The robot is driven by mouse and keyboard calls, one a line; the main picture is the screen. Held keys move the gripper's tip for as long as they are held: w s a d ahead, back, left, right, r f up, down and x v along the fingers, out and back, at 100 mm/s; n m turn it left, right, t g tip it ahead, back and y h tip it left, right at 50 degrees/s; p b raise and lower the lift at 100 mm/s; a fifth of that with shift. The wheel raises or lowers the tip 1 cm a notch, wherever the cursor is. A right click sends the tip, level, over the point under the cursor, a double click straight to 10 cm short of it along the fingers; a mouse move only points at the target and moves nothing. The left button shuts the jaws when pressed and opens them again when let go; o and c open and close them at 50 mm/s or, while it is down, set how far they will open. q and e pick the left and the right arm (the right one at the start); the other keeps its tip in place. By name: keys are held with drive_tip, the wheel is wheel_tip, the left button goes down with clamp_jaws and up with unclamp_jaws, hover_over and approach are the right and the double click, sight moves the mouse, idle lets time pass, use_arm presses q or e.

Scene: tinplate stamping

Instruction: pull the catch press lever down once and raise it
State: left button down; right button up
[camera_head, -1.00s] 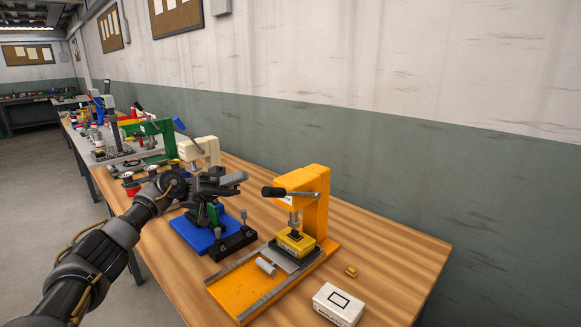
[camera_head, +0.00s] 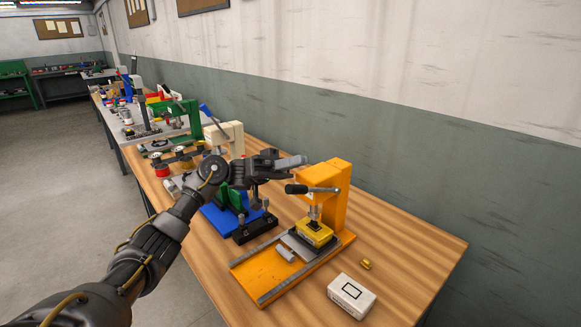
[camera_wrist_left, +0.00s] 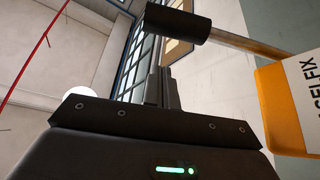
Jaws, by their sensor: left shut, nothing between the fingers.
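The orange press (camera_head: 341,180) stands on the wooden bench. Its lever (camera_head: 297,189) has a black grip and a metal rod, and points left, roughly level. A yellow block (camera_head: 314,234) sits under the ram. My left gripper (camera_head: 302,161) is shut and empty, just above the lever's black grip in the head view. In the left wrist view the fingers (camera_wrist_left: 160,88) are together, and the lever grip (camera_wrist_left: 178,22) shows just beyond them. I cannot tell whether they touch it. My right gripper is not in view.
A white box (camera_head: 351,296) and a small brass piece (camera_head: 366,265) lie right of the press. A blue plate (camera_head: 221,219) and a black fixture (camera_head: 254,228) stand left. A cream press (camera_head: 224,135) is behind.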

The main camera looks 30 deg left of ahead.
use_arm(q)
drive_tip(key=f, duration=0.1)
drive_tip(key=s+f, duration=0.1)
drive_tip(key=f, duration=0.1)
drive_tip(key=shift+s+f, duration=0.2)
drive_tip(key=shift+s, duration=0.05)
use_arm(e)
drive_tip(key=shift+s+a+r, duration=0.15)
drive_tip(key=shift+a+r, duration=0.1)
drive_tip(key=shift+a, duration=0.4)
